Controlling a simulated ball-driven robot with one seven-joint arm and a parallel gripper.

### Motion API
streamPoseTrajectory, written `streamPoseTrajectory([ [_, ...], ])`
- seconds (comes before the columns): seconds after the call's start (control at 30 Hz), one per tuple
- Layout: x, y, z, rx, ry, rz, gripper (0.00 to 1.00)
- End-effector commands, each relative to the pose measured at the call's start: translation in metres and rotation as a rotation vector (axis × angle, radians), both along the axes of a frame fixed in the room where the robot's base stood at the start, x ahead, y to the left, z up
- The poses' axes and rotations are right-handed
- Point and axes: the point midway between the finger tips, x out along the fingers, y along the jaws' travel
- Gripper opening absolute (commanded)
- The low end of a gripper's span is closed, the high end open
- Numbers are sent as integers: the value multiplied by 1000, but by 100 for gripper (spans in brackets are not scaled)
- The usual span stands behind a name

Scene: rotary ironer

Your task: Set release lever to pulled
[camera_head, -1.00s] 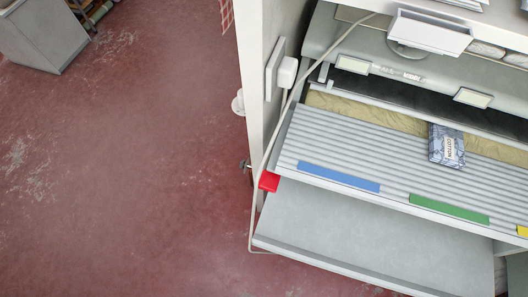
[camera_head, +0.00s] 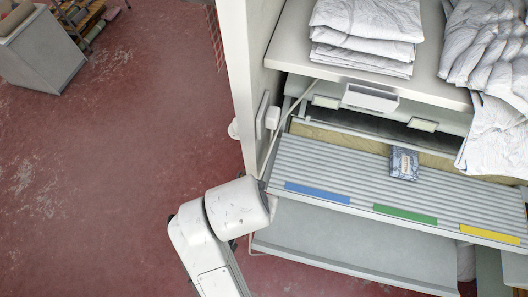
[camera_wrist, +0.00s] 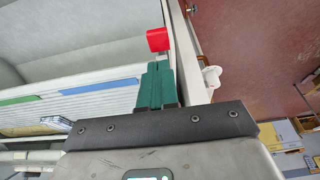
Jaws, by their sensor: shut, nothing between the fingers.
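A red block, which looks like the release lever's grip (camera_wrist: 158,39), sits beside the white side post in the wrist view. In the head view my arm covers that spot. My gripper (camera_wrist: 158,66) shows in the wrist view as two teal fingers pressed together with nothing between them. Its tips point at the red block and lie just short of it in the picture; I cannot tell whether they touch. The lever's stem is not clear to me. The gripper itself is hidden behind my arm in the head view.
The ironer's ribbed feed table (camera_head: 340,185) carries blue, green and yellow strips and a small cotton packet (camera_head: 404,163). A grey tray (camera_head: 350,245) lies below it. Folded linen (camera_head: 365,30) sits on top. A white side post (camera_head: 238,80) borders open red floor (camera_head: 110,130).

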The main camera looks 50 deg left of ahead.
Motion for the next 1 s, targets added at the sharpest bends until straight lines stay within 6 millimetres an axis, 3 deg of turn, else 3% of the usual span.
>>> streamPoseTrajectory([
  [0.43, 2, 1, -10, -4, 1, 1, 0],
  [0.8, 16, 9, -68, -4, 2, 1, 0],
  [1.0, 22, 13, -90, -2, 1, 1, 0],
])
